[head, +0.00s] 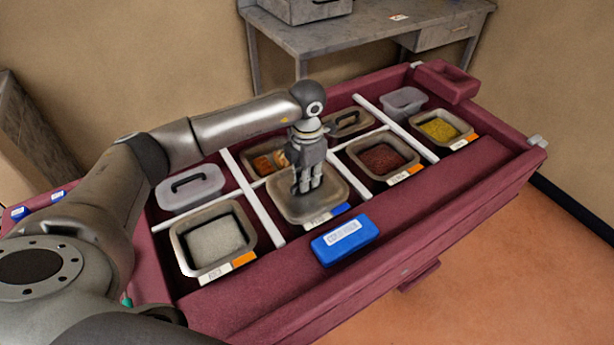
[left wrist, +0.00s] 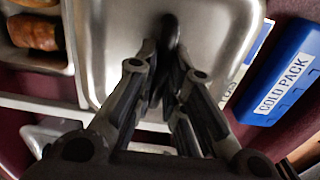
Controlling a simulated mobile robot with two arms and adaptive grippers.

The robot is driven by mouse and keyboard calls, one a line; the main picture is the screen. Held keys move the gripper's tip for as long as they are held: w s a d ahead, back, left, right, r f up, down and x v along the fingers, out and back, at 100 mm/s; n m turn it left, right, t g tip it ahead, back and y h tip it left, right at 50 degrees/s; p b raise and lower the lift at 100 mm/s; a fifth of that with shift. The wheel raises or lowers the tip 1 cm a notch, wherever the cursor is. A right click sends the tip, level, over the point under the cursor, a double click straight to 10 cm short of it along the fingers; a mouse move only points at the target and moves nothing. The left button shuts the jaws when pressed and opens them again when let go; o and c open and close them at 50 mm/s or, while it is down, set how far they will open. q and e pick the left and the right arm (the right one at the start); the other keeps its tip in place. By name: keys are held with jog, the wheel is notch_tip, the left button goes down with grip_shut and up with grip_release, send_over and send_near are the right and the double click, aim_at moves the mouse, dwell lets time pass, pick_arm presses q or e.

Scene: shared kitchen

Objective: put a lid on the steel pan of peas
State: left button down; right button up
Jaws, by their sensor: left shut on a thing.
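A steel lid (head: 325,211) with a dark handle covers the front middle compartment of the maroon cart. It also fills the top of the left wrist view (left wrist: 105,45). My left gripper (head: 307,188) points straight down over the lid. Its fingers (left wrist: 172,75) are shut on the lid's handle. The lid lies level over the spot with the blue and white label. It hides whatever pan and food are beneath it, so I see no peas. I cannot tell whether the lid touches the pan rim. My right gripper is not in view.
A blue cold pack (head: 344,241) lies on the cart's front edge. A pan of white food (head: 215,240) is left; a dark red pan (head: 382,160) and a yellow pan (head: 440,130) are right. White dividers separate compartments. Behind are a clear-lidded tub (head: 190,190) and a lidded steel pan (head: 350,124).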

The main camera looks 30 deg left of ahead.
pick_arm(q)
jog(key=c, duration=1.5)
grip_release()
jog(key=shift+f, duration=0.1)
jog(key=shift+r+p, duration=0.4)
notch_tip(320, 180, up, 12)
jog(key=b, duration=0.1)
jog(key=shift+r+b, duration=0.25)
jog(key=shift+b, duration=0.05)
jog(key=shift+s+f, duration=0.1)
